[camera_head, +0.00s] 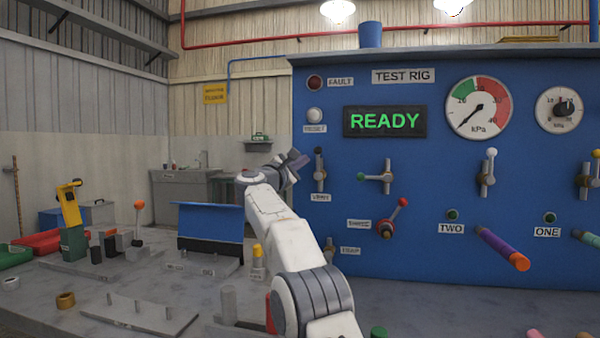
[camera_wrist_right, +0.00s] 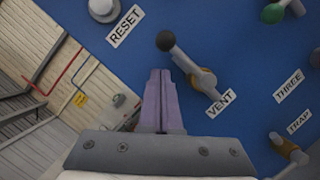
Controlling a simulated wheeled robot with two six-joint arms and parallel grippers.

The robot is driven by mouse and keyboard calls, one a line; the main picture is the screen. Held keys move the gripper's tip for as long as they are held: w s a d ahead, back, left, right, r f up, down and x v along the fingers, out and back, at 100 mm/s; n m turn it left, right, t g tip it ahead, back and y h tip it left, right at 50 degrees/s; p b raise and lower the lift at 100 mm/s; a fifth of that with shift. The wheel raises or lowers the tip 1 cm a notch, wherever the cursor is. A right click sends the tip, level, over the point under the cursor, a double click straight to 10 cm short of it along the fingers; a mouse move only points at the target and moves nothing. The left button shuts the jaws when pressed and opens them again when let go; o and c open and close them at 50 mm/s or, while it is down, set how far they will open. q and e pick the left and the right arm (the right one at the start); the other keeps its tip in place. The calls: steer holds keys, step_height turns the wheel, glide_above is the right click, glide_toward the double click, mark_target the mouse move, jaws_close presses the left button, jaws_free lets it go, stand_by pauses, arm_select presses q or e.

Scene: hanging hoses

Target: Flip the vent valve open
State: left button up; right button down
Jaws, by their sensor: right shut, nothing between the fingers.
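The vent valve (camera_head: 320,172) is on the blue test rig panel, above its VENT label (camera_head: 320,197). Its lever stands upright in the head view, with a black knob at the top. In the right wrist view the vent valve (camera_wrist_right: 203,80) has a brassy body, and its black knob (camera_wrist_right: 165,41) lies just beyond my fingertips. My right gripper (camera_head: 298,158) is shut and empty, just left of the vent lever in the head view. In the wrist view my right gripper (camera_wrist_right: 160,72) shows its fingers together, with a visible gap to the lever. My left gripper is out of view.
A green-knobbed lever (camera_head: 375,176) lies horizontal to the right of the vent valve, and a red-knobbed handle (camera_head: 390,222) is below it. The RESET button (camera_head: 314,115) is above. The display (camera_head: 385,121) reads READY. The workbench (camera_head: 210,292) holds loose parts.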

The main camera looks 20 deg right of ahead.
steer(key=w+a+f+b+v, duration=0.1)
steer(key=b+v, duration=0.5)
steer(key=v, duration=0.4)
steer(key=shift+w+a, duration=0.2)
